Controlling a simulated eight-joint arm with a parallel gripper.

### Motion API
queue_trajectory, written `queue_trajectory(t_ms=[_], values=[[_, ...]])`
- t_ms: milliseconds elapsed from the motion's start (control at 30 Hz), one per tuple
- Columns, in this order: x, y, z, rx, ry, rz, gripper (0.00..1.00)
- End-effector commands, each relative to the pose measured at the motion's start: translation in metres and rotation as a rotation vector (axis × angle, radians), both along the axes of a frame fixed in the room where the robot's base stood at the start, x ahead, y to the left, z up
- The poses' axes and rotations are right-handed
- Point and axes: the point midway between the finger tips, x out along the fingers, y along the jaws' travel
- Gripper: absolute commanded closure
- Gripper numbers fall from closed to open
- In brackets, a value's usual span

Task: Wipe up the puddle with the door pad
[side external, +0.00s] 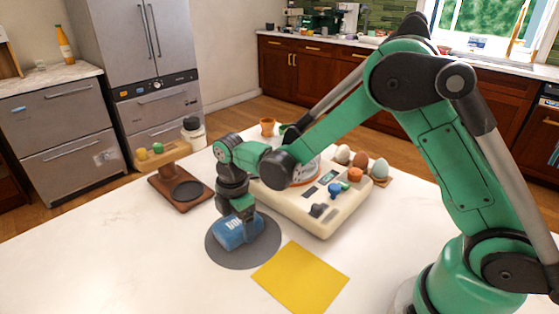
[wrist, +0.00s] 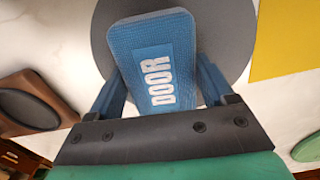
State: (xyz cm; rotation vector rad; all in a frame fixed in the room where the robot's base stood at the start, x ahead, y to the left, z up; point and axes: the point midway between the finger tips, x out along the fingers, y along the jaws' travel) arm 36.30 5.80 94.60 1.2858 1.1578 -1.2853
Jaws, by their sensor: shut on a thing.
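The blue door pad (side external: 236,234) has white lettering, which reads DOOR in the wrist view (wrist: 155,50). My gripper (side external: 240,208) points down with its fingers on either side of the pad, shut on it. In the wrist view, my gripper (wrist: 160,90) has one blue finger along each side of the pad. The pad is over a flat, dark grey round patch (side external: 266,254) on the white counter. I cannot tell whether it touches the patch, or whether the patch is the puddle or a mat. No other puddle is clear.
A yellow square sheet (side external: 301,279) lies right of the patch. A cream appliance with knobs (side external: 322,222) stands behind, with egg-like objects (side external: 378,168) beyond it. A brown wooden stand (side external: 160,189) is at left. The front-left counter is clear.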

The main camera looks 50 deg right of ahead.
Motion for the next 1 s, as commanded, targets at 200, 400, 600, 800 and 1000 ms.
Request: queue_trajectory(t_ms=[200,400,600,800,1000], values=[[-0.02,0.0,0.0,0.0,0.001,0.002,0.67],[-0.027,0.0,0.0,0.0,0.001,0.0,0.67],[-0.008,0.0,0.0,0.0,0.0,-0.001,0.67],[0.01,0.0,0.0,0.0,0.0,-0.001,0.67],[0.029,0.0,0.0,0.0,0.0,0.0,0.67]])
